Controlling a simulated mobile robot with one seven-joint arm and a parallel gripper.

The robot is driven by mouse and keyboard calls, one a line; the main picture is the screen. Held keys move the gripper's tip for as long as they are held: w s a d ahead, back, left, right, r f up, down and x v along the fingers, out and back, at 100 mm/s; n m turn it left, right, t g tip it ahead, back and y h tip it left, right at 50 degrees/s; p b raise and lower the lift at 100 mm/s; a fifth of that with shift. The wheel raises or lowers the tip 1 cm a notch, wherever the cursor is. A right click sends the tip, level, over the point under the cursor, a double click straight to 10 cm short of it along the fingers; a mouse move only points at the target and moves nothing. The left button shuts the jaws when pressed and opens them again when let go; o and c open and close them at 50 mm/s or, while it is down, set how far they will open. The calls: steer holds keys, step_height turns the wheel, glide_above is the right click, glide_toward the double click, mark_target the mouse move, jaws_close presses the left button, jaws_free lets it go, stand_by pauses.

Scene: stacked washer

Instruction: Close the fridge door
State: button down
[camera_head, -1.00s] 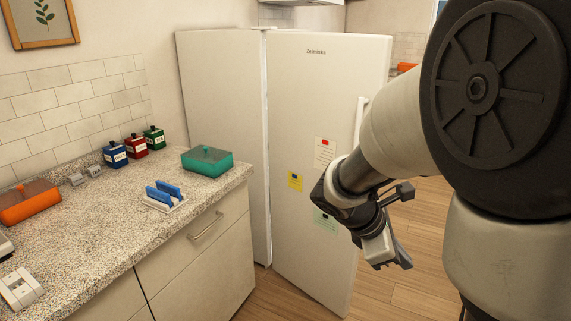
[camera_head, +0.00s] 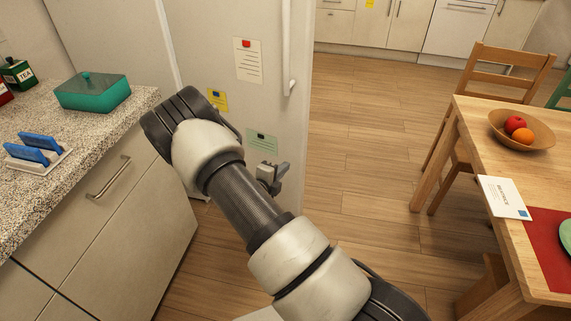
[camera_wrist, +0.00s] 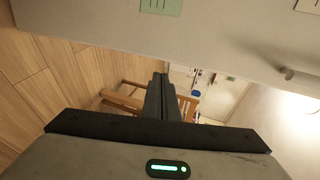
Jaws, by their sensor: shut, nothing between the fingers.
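The white fridge door (camera_head: 255,110) fills the upper middle of the head view, with paper notes on its front and a vertical handle (camera_head: 290,45) at its right edge. A pale seam runs between the door and the fridge body (camera_head: 110,40); the door looks a little open, but the gap's size is unclear. My gripper (camera_head: 277,178) is low in front of the door, below the green note, partly hidden by my arm. In the wrist view its fingers (camera_wrist: 161,88) are together and empty, with the door surface close above them. Contact with the door cannot be told.
The counter (camera_head: 120,120) with a teal box (camera_head: 92,92) and a blue-and-white holder (camera_head: 38,152) stands left of the door. A wooden table (camera_head: 480,150) with a fruit bowl (camera_head: 522,130) and chairs is on the right. Floor (camera_head: 365,130) between is clear.

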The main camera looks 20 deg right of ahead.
steer(key=b, duration=0.3)
glide_toward(302, 149)
steer(key=x, duration=0.5)
steer(key=shift+f, duration=0.4)
steer(key=shift+w+d+r, duration=0.1)
steer(key=shift+w+d, duration=0.25)
steer(key=shift+d, duration=0.1)
